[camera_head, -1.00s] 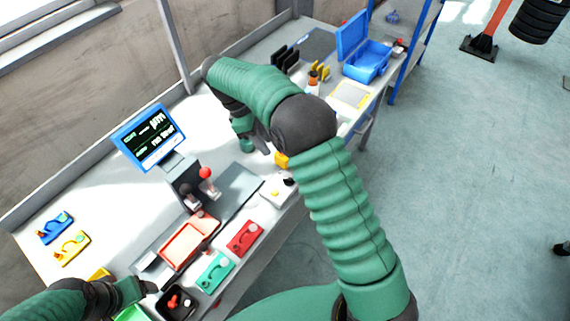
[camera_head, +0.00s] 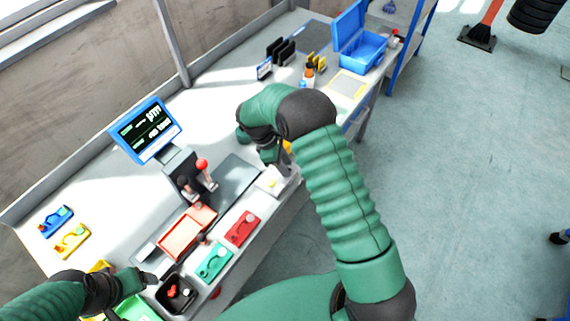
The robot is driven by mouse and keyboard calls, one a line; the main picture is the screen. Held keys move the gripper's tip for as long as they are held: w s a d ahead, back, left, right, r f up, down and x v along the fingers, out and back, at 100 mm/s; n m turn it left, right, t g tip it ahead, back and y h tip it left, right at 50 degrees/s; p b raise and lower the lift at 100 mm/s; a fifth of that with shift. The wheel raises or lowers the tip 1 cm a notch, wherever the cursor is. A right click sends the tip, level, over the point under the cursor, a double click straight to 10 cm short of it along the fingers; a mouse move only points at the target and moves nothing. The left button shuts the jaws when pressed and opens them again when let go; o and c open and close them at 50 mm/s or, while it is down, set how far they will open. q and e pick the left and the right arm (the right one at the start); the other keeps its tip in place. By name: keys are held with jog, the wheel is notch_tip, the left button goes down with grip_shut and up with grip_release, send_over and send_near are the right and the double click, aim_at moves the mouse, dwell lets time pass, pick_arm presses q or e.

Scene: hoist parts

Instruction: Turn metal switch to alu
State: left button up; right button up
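A small white box (camera_head: 271,183) with a pale knob sits at the right front edge of the workbench; it may be the metal switch, but no label is readable. My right gripper (camera_head: 284,168) points down just above and behind this box, close to its right side. Its fingers are small and partly hidden by my arm, so I cannot tell their opening or any contact. My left gripper (camera_head: 151,279) hangs at the lower left, beside a black tray (camera_head: 177,294) with red and white parts. Its opening is unclear.
A blue-framed screen (camera_head: 145,130) stands behind a device with a red-knobbed lever (camera_head: 202,165). A red tray (camera_head: 187,232), a red box (camera_head: 242,229) and a green box (camera_head: 214,262) are in front. An open blue case (camera_head: 362,52) lies at the far end.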

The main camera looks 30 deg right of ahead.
jog(key=shift+a, duration=0.65)
jog(key=shift+c, duration=0.4)
jog(key=shift+w+a+r, duration=0.1)
jog(key=shift+a, duration=0.05)
jog(key=c, duration=0.5)
grip_shut()
pick_arm(q)
jog(key=shift+w+a+f, duration=0.1)
jog(key=shift+a+f, duration=0.05)
jog(key=shift+a, duration=0.35)
pick_arm(e)
jog(key=shift+d, duration=0.45)
